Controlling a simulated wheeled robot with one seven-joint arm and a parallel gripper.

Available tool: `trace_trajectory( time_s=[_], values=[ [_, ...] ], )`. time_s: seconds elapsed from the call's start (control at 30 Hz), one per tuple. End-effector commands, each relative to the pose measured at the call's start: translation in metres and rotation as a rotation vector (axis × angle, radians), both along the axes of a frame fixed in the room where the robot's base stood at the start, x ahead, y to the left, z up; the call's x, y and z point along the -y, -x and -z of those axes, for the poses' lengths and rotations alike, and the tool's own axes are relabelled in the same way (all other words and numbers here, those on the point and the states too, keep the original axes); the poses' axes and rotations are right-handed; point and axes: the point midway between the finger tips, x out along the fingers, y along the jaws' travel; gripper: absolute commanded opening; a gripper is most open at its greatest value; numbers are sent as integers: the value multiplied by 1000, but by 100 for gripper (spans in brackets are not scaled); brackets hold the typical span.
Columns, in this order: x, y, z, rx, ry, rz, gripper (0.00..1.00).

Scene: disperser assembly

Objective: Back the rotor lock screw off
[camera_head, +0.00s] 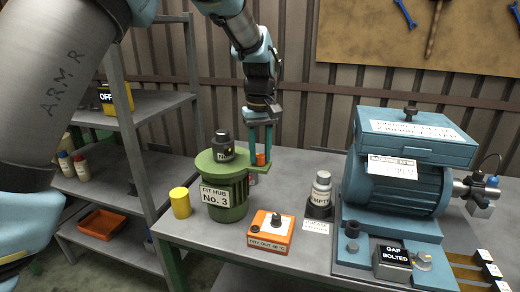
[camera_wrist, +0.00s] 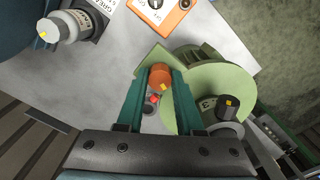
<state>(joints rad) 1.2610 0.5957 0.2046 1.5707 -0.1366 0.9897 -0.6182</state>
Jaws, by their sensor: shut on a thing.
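The orange screw head (camera_head: 260,159), which I take for the rotor lock screw, stands on a side tab of the green hub (camera_head: 226,193) labelled "FIT HUB No. 3". It also shows in the wrist view (camera_wrist: 160,77). My gripper (camera_head: 260,155) points straight down with one finger on each side of the screw head. In the wrist view my gripper (camera_wrist: 161,76) is shut on it near the fingertips. A small red spot (camera_wrist: 154,99) shows between the fingers. The screw's shank is hidden, so I cannot tell how far it is threaded in.
A black knob (camera_head: 222,144) tops the hub, close left of my gripper. A yellow cylinder (camera_head: 180,202), an orange box (camera_head: 270,232) and a grey-black bottle (camera_head: 320,194) stand nearby. A large blue machine (camera_head: 400,165) fills the right side. Shelves (camera_head: 150,107) stand at left.

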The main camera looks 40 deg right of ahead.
Motion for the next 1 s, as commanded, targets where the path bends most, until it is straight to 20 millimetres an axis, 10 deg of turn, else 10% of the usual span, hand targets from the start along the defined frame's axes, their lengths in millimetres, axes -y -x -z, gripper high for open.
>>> trace_trajectory(
  time_s=[0.87,0.9,1.0],
  values=[
    [1,0,-1,2,4,-166,0],
    [1,-1,-1,2,4,-166,37],
    [1,0,-1,1,3,-166,48]
  ],
)
